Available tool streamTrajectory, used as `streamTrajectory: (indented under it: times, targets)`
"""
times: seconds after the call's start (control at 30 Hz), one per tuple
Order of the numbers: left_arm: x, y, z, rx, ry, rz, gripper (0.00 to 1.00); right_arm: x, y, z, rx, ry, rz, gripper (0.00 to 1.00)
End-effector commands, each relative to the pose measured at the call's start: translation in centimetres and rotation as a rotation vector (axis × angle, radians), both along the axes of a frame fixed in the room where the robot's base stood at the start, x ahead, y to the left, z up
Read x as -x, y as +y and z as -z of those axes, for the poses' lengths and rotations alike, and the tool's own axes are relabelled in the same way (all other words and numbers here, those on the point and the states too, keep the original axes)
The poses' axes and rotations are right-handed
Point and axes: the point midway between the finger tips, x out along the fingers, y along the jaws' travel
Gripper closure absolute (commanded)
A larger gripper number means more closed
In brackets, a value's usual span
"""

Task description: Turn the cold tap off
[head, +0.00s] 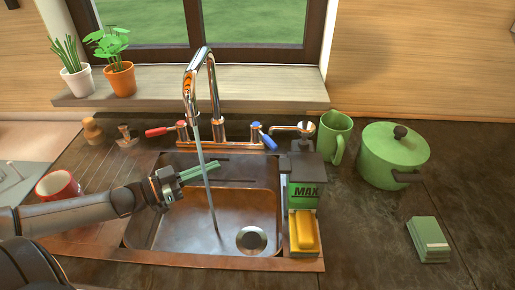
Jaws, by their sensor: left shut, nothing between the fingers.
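The chrome tap (209,90) stands behind the sink, and a stream of water (206,180) runs from its spout into the basin. The blue-marked cold handle (263,136) is on the right of the tap base and points toward the front right. The red-marked hot handle (166,129) is on the left and points left. My left gripper (226,160) is shut and empty over the left part of the sink, its green fingers pointing right, close to the water stream. It is in front of and left of the cold handle, apart from it. My right gripper is not in view.
The sink (165,235) has a drain at lower right. A green MAX holder (304,195) with a yellow sponge stands at its right edge. A green mug (335,137) and green pot (392,155) stand further right. A red cup (58,186) is left.

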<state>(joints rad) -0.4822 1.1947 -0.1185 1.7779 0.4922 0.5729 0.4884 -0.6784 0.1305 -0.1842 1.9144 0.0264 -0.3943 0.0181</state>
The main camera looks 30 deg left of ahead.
Motion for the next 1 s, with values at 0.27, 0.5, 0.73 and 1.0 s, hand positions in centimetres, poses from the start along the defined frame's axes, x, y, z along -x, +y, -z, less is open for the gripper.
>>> streamTrajectory:
  times: [0.27,0.5,0.73,1.0]
  targets:
    - [-1.5,-0.9,0.0,0.001,-0.005,0.000,1.00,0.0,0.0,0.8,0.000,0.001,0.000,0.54]
    - [-3.7,-2.2,0.0,0.000,-0.006,0.000,1.00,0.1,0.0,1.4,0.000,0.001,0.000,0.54]
    - [-5.7,-3.6,-0.1,0.000,-0.004,-0.001,1.00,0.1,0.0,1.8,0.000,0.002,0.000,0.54]
    - [-8.4,-5.2,-0.2,0.001,-0.005,-0.001,1.00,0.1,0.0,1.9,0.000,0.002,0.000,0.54]
